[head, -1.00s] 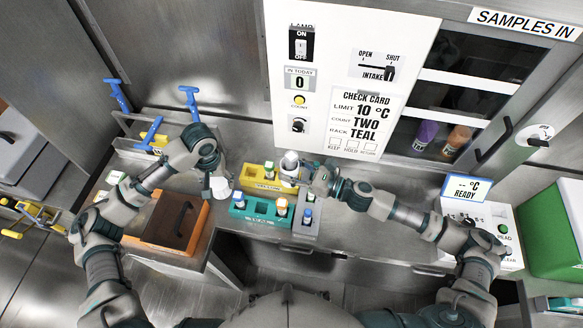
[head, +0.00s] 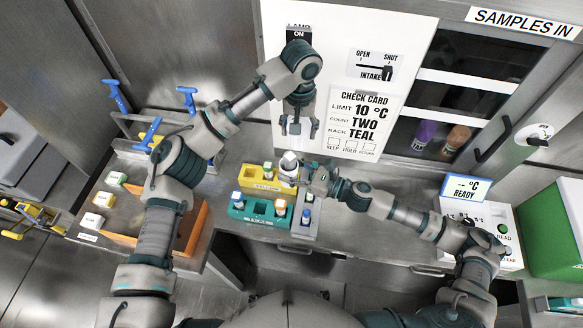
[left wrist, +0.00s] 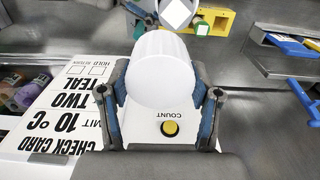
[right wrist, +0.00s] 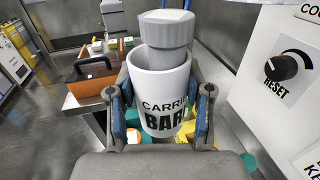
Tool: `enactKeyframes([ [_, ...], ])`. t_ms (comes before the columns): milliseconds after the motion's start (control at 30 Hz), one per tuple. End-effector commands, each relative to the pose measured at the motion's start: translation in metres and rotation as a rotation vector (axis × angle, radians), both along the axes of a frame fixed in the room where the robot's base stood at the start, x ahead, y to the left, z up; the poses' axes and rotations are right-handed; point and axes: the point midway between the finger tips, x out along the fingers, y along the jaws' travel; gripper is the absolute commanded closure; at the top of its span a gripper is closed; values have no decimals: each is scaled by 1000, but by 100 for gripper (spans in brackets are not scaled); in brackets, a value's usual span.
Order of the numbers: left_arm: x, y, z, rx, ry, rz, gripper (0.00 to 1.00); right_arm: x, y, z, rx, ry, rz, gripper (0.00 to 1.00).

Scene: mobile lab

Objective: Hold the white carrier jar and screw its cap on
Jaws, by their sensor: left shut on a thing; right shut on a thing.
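The white carrier jar (right wrist: 160,98) stands upright in the right wrist view, black lettering on its side. My right gripper (head: 305,177) is shut around the jar beside the yellow rack. My left gripper (head: 298,133) is shut on the white cap (left wrist: 162,70), which fills the space between its fingers in the left wrist view. In the head view the left gripper hangs above and slightly right of the jar (head: 287,175), with the cap apart from it.
A yellow rack (head: 252,184) and a teal rack (head: 257,218) with several small vials are close to the jar. The white panel (head: 345,60) with check card and switches rises just behind the left gripper. An orange box (head: 196,232) sits at the left.

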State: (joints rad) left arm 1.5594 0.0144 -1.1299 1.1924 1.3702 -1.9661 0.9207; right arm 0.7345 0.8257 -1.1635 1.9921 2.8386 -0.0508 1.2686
Motion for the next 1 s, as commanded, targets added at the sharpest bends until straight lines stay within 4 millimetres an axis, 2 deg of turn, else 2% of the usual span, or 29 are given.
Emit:
enactKeyframes([
  [100,-21,6,5,1,-3,-130,55,0,1,0,0,-1,0,100],
  [300,-40,25,9,0,-1,-248,55,0,1,0,0,-1,0,100],
  [767,-44,27,10,0,2,-274,55,0,-2,0,2,0,0,100],
  [1000,-44,28,-3,-1,3,-273,55,0,-1,0,1,0,0,100],
])
